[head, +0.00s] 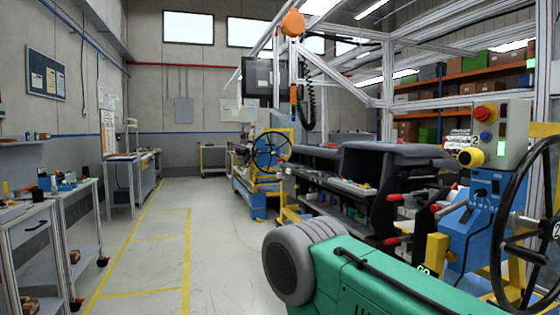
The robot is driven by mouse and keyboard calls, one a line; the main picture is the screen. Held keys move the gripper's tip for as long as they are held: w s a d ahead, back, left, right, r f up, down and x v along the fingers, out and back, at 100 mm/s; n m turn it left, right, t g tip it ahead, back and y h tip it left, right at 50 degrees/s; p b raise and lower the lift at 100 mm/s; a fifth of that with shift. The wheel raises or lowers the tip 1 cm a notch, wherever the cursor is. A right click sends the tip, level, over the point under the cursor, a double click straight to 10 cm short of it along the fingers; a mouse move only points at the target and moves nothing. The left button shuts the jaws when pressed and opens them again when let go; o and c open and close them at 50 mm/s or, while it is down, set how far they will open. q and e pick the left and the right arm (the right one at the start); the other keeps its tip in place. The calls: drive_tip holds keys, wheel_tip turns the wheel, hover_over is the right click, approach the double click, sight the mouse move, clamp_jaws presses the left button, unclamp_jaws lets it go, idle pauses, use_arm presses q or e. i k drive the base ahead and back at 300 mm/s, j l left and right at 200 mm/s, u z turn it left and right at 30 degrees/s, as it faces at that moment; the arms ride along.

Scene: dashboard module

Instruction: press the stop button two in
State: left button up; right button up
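A grey control box (503,136) stands at the right of the head view, above a blue machine stand. A red mushroom button (485,113) is near its top left. A small blue button (485,136) sits below the red one. A larger yellow round knob (470,157) with a dark base sticks out lower on the left. I cannot read any label that tells which one is stop button two, or tell whether any is pressed in.
A black steering wheel (524,225) stands at the right edge, below and in front of the box. A dark dashboard module (395,165) is left of the box. Red-tipped levers (397,197) stick out nearby. Workbenches (45,215) line the left; the floor between is clear.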

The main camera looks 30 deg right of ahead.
sight(480, 113)
drive_tip(key=z, duration=2.3)
